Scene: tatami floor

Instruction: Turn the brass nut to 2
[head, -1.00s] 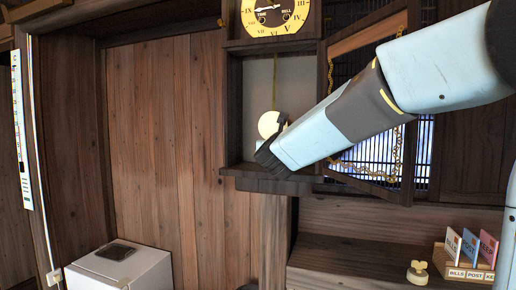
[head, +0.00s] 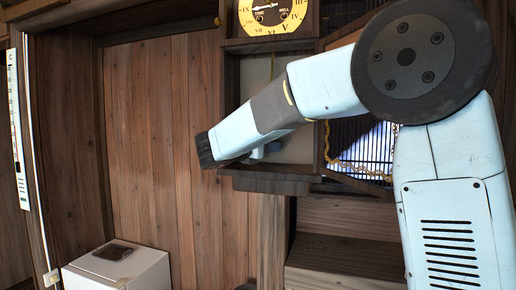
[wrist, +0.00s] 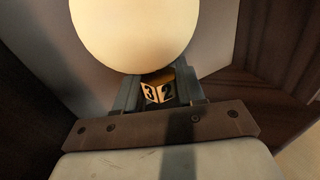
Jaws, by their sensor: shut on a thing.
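The brass nut (wrist: 159,92) sits just below the large pale pendulum disc (wrist: 135,30) in the wrist view. Two of its faces show, with a 3 on the left and a 2 on the right, and the edge between them points toward the camera. My gripper (wrist: 162,86) is shut on the nut, with one finger on each side. In the head view my gripper (head: 268,149) is partly visible in the lower clock case (head: 295,148). The nut and the disc are hidden there behind my arm.
The clock face (head: 270,14) is above my arm. The case's bottom ledge (head: 270,185) lies just under my gripper. An open lattice door (head: 360,150) with a chain hangs to the right. A white box (head: 115,268) stands lower left.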

